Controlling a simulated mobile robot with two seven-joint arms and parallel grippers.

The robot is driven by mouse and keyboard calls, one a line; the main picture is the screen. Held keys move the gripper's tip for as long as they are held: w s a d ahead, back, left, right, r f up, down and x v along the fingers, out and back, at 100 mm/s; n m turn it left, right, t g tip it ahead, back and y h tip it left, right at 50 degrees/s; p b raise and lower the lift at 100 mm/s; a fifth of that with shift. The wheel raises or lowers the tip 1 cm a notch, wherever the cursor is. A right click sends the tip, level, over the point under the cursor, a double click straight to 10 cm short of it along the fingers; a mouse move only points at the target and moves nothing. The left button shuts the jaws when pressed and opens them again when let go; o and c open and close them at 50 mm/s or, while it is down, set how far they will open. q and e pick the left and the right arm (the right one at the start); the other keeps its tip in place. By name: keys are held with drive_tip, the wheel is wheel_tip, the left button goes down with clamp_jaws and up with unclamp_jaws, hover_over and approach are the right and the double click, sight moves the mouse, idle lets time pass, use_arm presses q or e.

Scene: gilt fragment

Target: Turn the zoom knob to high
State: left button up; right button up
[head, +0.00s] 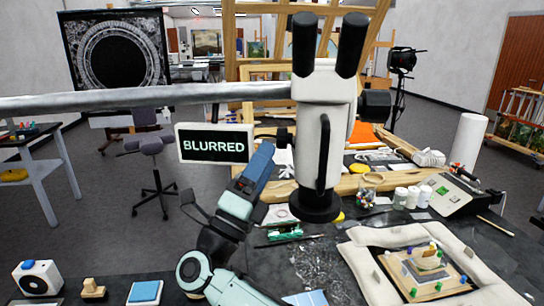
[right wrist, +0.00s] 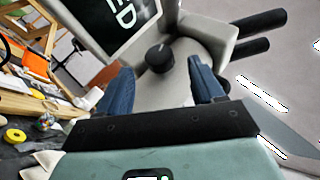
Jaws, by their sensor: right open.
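The white microscope (head: 309,144) stands on the dark bench, with two black eyepieces on top. A round black knob (right wrist: 158,58) sticks out of its side in the right wrist view; I take it for the zoom knob. In the head view a dark knob shows at the microscope's left side (head: 284,137). My right gripper (head: 262,156) is left of and below that knob. In the right wrist view its open blue fingers (right wrist: 159,66) stand on either side of the knob in the picture; I cannot tell contact. No knob marking is readable. My left gripper is not in view.
A screen (head: 214,144) reading "BLURRED" hangs just left of the microscope, close to my right arm. A long grey boom (head: 130,97) crosses from the left. A padded frame with a gilt fragment (head: 428,258) lies front right. Jars and tools crowd the bench.

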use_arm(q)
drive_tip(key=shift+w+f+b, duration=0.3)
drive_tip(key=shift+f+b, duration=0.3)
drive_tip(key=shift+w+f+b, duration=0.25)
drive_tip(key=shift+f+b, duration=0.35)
use_arm(e)
drive_tip(key=v, duration=0.9)
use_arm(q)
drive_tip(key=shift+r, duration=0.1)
use_arm(e)
drive_tip(key=shift+s+a, duration=0.1)
drive_tip(key=shift+c, duration=0.2)
